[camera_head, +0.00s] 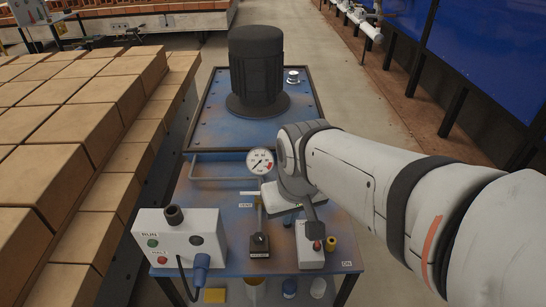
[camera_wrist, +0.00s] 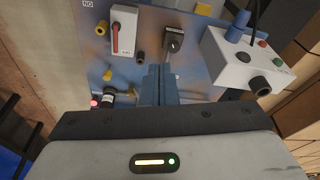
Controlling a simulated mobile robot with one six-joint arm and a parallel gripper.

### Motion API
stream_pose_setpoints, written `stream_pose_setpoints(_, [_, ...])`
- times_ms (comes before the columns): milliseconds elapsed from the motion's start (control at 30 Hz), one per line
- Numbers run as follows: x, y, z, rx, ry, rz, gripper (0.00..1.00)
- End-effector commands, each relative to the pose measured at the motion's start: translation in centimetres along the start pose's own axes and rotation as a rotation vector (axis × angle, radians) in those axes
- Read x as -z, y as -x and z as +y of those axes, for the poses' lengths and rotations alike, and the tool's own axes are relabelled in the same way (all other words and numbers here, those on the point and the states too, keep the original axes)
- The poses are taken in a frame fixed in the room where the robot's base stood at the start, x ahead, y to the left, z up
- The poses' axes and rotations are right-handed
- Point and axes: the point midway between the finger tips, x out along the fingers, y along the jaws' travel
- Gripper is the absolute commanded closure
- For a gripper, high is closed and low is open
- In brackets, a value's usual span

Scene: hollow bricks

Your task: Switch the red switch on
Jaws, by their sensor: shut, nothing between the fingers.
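The red switch is a red lever (camera_wrist: 115,35) on a white box (camera_wrist: 126,20), left of centre at the top of the wrist view. In the head view the same white box (camera_head: 309,258) stands near the front right of the blue panel, with the red part (camera_head: 317,245) showing on top. Part of the box is hidden behind my arm's end. My gripper (camera_wrist: 160,72) is shut and empty. I see no clear contact with the red lever. An ON label (camera_head: 346,264) sits right of the box.
A dark lever unit (camera_head: 259,245) and a white control box (camera_head: 181,239) stand left of the switch. A yellow knob (camera_head: 331,245) is close on its right. A gauge (camera_head: 260,161) and a black motor (camera_head: 256,66) are behind. Stacked bricks (camera_head: 73,125) line the left side.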

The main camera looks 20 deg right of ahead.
Motion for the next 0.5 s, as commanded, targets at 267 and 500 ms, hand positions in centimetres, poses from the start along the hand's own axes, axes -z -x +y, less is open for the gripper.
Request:
stream_pose_setpoints(267, [3.9,-3.0,2.1,-0.045,0.322,-0.093,1.0])
stream_pose_setpoints(500, [8.3,-9.2,4.8,-0.049,0.816,-0.234,1.0])
